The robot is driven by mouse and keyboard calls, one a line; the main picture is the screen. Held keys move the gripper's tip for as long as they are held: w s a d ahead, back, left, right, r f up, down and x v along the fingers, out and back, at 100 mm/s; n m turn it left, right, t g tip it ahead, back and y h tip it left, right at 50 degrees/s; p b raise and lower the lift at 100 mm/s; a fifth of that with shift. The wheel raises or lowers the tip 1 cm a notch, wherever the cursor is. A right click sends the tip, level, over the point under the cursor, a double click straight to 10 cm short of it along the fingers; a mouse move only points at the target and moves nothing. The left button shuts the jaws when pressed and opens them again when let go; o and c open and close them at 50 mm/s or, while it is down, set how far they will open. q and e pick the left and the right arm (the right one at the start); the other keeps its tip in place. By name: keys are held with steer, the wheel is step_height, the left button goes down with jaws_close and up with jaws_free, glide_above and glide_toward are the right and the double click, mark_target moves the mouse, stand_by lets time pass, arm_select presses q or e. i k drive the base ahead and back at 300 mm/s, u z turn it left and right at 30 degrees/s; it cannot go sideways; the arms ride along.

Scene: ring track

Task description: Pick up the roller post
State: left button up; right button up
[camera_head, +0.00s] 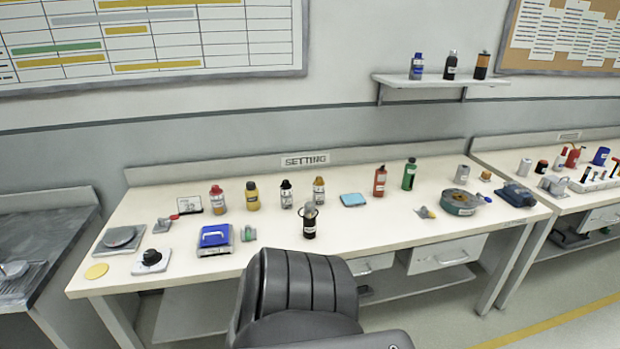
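I cannot tell for sure which object is the roller post. A white worktable (420,224) labelled SETTING stands in front of me with many small items on it. A short grey cylinder (462,174) stands near its back right, behind a round grey-green dish (459,203). Another pale cylinder (525,167) stands on the bench to the right. A black bottle-like item with a ring-shaped handle (309,221) stands near the table's front middle. Neither of my grippers is in view.
Several bottles, a blue-topped scale-like box (214,238) and a black knob on a white base (151,260) stand on the table. A wall shelf (440,80) holds three bottles. Floor shows at lower right.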

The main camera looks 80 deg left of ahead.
mark_target(309, 218)
steer(key=u, duration=0.9)
steer(key=i, duration=0.9)
steer(key=u, duration=1)
